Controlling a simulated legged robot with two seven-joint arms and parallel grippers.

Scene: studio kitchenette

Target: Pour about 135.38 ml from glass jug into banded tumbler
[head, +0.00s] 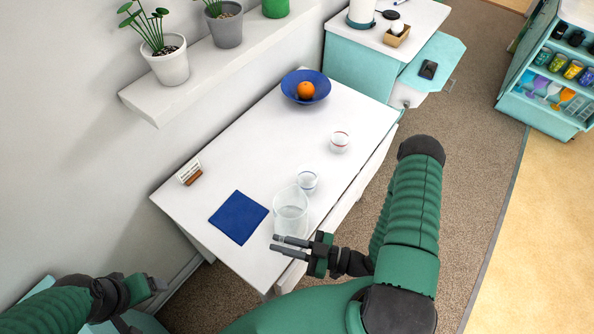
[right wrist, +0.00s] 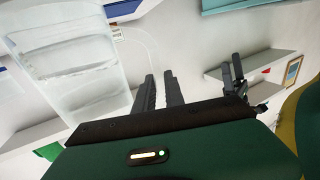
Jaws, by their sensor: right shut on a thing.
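The clear glass jug (head: 291,212) is near the front right edge of the white table and looks about upright; I cannot tell whether it touches the table. My right gripper (head: 291,246) is shut on it at its near side, apparently at the thin handle. The right wrist view shows the jug (right wrist: 70,70) with clear liquid inside, left of the fingers (right wrist: 160,90). A small clear tumbler with a bluish band (head: 307,181) stands just behind the jug. Another with a red band (head: 340,141) stands farther back. My left gripper (head: 152,284) is low at left, its jaw opening unclear.
A blue mat (head: 238,217) lies left of the jug. A small card stand (head: 190,172) is at the wall side. A blue bowl (head: 317,82) with an orange (head: 306,90) is at the far end. A shelf with plants (head: 200,75) overhangs the left side. The table's middle is clear.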

